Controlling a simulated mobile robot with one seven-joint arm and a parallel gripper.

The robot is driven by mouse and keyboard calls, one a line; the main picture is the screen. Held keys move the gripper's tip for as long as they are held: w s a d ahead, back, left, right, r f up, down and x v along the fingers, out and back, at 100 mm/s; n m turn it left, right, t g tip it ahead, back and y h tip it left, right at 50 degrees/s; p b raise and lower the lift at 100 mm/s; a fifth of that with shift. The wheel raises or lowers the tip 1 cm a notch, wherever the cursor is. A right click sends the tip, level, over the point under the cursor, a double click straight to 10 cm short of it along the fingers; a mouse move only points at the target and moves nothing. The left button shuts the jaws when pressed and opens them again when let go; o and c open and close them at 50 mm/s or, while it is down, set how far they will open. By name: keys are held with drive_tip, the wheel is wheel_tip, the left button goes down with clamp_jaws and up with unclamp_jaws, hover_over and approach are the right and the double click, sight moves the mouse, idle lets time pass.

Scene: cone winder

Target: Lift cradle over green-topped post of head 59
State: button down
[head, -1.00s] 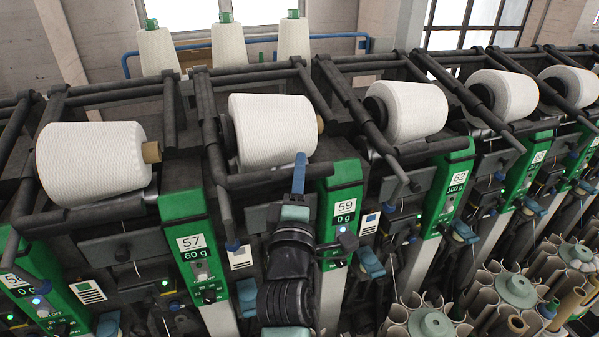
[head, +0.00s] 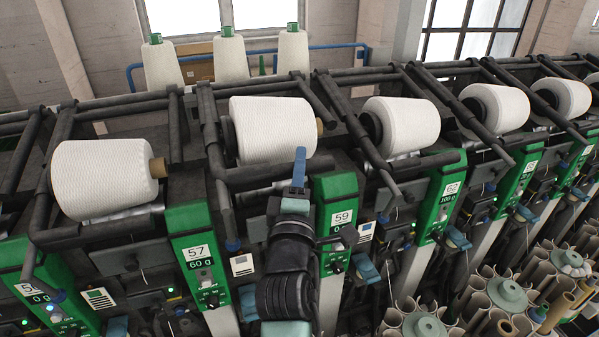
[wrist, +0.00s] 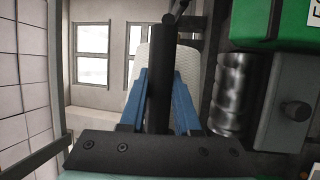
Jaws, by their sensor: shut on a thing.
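The green-topped post (head: 337,192) marked 59 stands just right of my arm. The dark cradle (head: 265,176) of this head runs to its left and carries a white yarn cone (head: 272,130). My gripper (head: 299,158) is at the cradle's front bar. In the wrist view my two blue fingers (wrist: 160,95) lie on either side of a dark bar (wrist: 160,60), shut on it. The white cone shows behind them (wrist: 187,62). The cone sits higher than the one over post 57, with a gap below it. My arm hides the front of the head below the cradle.
Neighbouring cones sit left (head: 104,178) and right (head: 402,125) in their own cradles. A shiny grooved drum (wrist: 231,92) shows beside my fingers. Full cones stand on the rack behind (head: 230,58).

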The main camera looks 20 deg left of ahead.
wheel_tip(320, 180, up, 3)
drive_tip(key=shift+s+d+r+p, duration=0.1)
drive_tip(key=shift+s+r+p, duration=0.1)
drive_tip(key=shift+p, duration=0.25)
drive_tip(key=shift+w+f, duration=0.1)
drive_tip(key=shift+f, duration=0.2)
drive_tip(key=c, duration=0.6)
unclamp_jaws()
drive_tip(key=b+v, duration=0.5)
drive_tip(key=v, duration=0.8)
drive_tip(key=shift+f, duration=0.1)
